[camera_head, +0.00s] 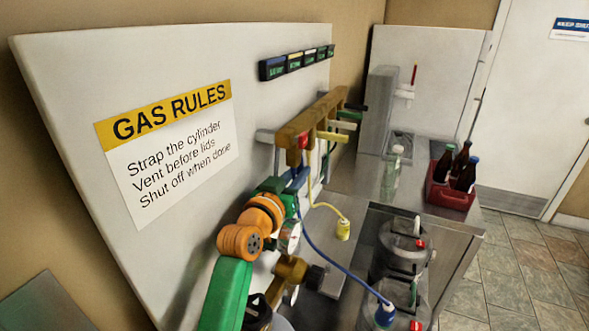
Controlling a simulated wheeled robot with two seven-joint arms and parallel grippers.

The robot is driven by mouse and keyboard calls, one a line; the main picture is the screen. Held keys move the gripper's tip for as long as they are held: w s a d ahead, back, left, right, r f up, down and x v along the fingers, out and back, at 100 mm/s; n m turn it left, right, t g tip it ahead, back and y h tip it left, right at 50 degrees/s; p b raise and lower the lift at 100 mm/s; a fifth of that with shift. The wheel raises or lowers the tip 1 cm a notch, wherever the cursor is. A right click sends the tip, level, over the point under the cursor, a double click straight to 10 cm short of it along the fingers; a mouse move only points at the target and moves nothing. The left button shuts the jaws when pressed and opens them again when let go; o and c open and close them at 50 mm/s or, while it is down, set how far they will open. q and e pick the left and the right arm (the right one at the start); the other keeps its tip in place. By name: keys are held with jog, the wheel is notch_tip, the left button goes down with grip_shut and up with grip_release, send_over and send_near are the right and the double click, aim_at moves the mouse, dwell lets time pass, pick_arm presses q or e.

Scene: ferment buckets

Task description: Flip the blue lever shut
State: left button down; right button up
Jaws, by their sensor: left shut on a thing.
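The blue lever (299,174) shows as a small blue piece hanging below the near end of the brass manifold (310,117) on the white wall panel. My left gripper (292,186) reaches up to it from below, shut on the lever; the fingertips are small and partly hidden by my own wrist. A red part (303,141) sits just above, on the manifold's near end. A blue hose (313,238) runs down from this spot. My right gripper is not in view.
Below stand a brass regulator with gauges (290,270) and lidded steel buckets (402,246). A red crate of bottles (449,194) stands on the counter. A yellow hose ends in a tagged fitting (343,229).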

pick_arm(q)
jog(key=c, duration=0.8)
grip_release()
jog(key=shift+w, duration=0.1)
jog(key=shift+o, duration=0.2)
jog(key=b+v, duration=0.2)
jog(key=v, duration=0.5)
